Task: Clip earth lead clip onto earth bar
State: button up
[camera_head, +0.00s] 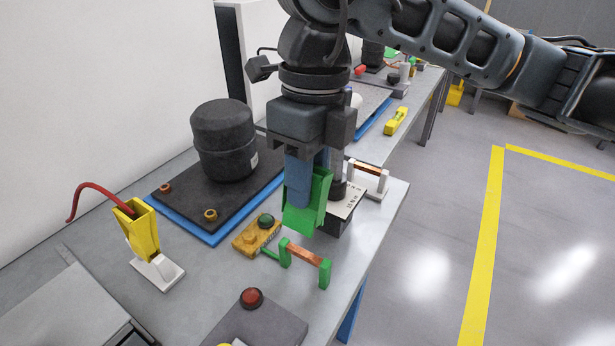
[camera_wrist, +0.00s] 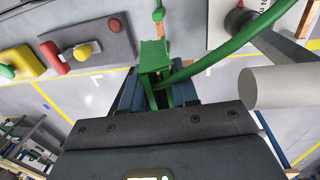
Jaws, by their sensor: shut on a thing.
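My gripper (camera_head: 306,178) points down over the bench, its blue fingers shut on the green earth lead clip (camera_head: 304,212). In the wrist view the clip (camera_wrist: 154,58) sits between the fingers, and a thick green lead (camera_wrist: 225,52) runs off to the upper right. The earth bar (camera_head: 305,254) is a copper bar between two green posts near the bench's front edge. In the head view it stands below and nearer than the clip. The wrist view shows part of the copper (camera_wrist: 162,30) beyond the clip; the rest is hidden. I cannot tell whether they touch.
A second copper bar (camera_head: 367,168) on white posts stands behind, at right. A yellow block with a green knob (camera_head: 257,235) lies left of the earth bar. A grey box with a red button (camera_head: 251,298) is in front. A yellow clip (camera_head: 137,228) and black compressor (camera_head: 224,140) stand left.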

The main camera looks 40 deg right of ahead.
aim_at(307, 212)
jog(key=shift+f, duration=0.15)
notch_tip(307, 212, down, 6)
jog(key=b, duration=0.7)
jog(key=shift+r, duration=0.25)
jog(key=shift+f+b, duration=0.2)
jog(key=shift+b, duration=0.2)
jog(key=shift+b, duration=0.5)
jog(key=shift+r+b, duration=0.1)
jog(key=shift+b, duration=0.3)
jog(key=shift+f+b, duration=1)
jog(key=shift+b, duration=0.25)
